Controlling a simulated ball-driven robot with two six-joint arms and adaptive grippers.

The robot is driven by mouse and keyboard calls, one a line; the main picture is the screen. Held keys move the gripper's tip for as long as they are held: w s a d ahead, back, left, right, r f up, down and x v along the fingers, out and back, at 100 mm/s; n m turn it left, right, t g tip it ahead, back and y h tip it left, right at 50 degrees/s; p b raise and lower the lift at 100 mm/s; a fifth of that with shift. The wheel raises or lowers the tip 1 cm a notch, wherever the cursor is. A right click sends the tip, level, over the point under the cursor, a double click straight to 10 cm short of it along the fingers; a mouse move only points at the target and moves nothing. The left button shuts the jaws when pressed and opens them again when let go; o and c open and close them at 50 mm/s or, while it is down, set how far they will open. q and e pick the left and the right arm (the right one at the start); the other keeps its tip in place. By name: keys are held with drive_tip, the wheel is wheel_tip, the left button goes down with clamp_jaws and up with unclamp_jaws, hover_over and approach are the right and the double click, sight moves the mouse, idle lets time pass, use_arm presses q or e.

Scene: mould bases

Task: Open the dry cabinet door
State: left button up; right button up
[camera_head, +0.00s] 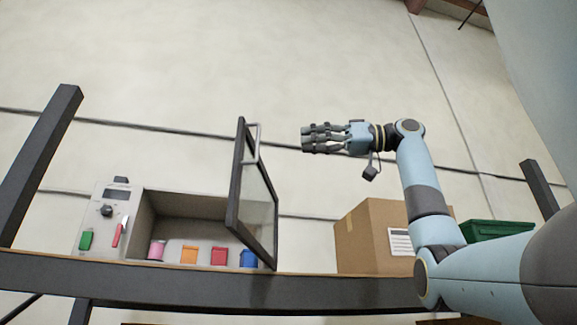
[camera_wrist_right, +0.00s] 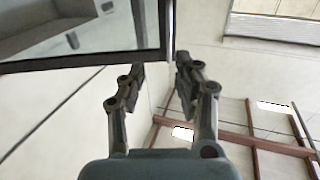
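The dry cabinet (camera_head: 185,207) stands on the shelf at the left in the head view. Its door (camera_head: 258,204), a dark frame with a glass pane, stands swung out at the cabinet's right side, so the inside shows. A pale bar handle (camera_head: 258,142) is on the door's upper part. My right gripper (camera_head: 304,140) is to the right of the handle, apart from it, with its fingers pointing left. In the right wrist view the gripper (camera_wrist_right: 160,76) has its fingers apart with nothing between them, and the door frame (camera_wrist_right: 82,60) is beyond. My left gripper is not in view.
Several small coloured containers, including a pink spool (camera_head: 157,249) and a red one (camera_head: 219,256), sit inside the cabinet. A cardboard box (camera_head: 365,236) and a green crate (camera_head: 492,231) stand at the right on the shelf (camera_head: 200,282). Dark posts rise at both ends.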

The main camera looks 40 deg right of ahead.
drive_tip(key=v, duration=0.5)
drive_tip(key=shift+s+d, duration=0.2)
drive_tip(key=shift+d, duration=0.25)
drive_tip(key=shift+c, duration=0.3)
